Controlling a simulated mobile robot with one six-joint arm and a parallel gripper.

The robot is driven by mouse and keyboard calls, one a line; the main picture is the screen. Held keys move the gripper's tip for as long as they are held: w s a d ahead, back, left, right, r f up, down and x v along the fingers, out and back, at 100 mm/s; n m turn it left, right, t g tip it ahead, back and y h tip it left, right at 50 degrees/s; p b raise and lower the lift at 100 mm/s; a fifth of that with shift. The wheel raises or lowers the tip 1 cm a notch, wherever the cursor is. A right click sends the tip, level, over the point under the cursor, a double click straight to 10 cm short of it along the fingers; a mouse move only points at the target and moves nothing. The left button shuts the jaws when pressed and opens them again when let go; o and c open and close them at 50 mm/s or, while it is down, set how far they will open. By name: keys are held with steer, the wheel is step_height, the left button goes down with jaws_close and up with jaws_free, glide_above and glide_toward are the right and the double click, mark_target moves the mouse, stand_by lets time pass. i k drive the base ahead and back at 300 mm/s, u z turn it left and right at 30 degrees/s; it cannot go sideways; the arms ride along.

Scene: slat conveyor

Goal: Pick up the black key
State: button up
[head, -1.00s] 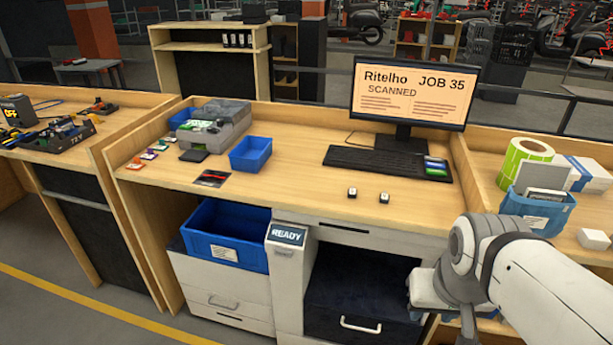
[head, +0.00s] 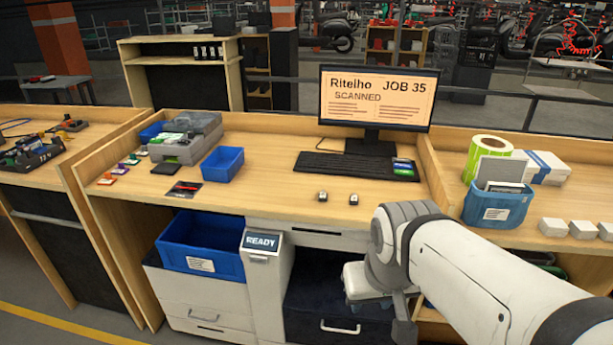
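Two small dark pieces with pale tops lie on the desk in front of the keyboard, a left one (head: 322,196) and a right one (head: 353,199). They are too small for me to tell whether either is the black key. Small coloured pieces and a flat black piece (head: 165,169) lie at the desk's left side. My gripper (head: 385,305) hangs at the end of my white arm, in front of the desk's edge, apart from these pieces. Its fingertips are not clearly seen, so its opening cannot be told.
A monitor (head: 376,98) reads "JOB 35 SCANNED", with a keyboard (head: 345,165) below. A small blue bin (head: 222,164) and a grey machine (head: 190,140) stand left. A larger blue bin (head: 200,245) sits below the desk. The desk front is mostly clear.

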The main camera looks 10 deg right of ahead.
mark_target(323, 197)
steer(key=i, duration=0.95)
steer(key=u, duration=0.05)
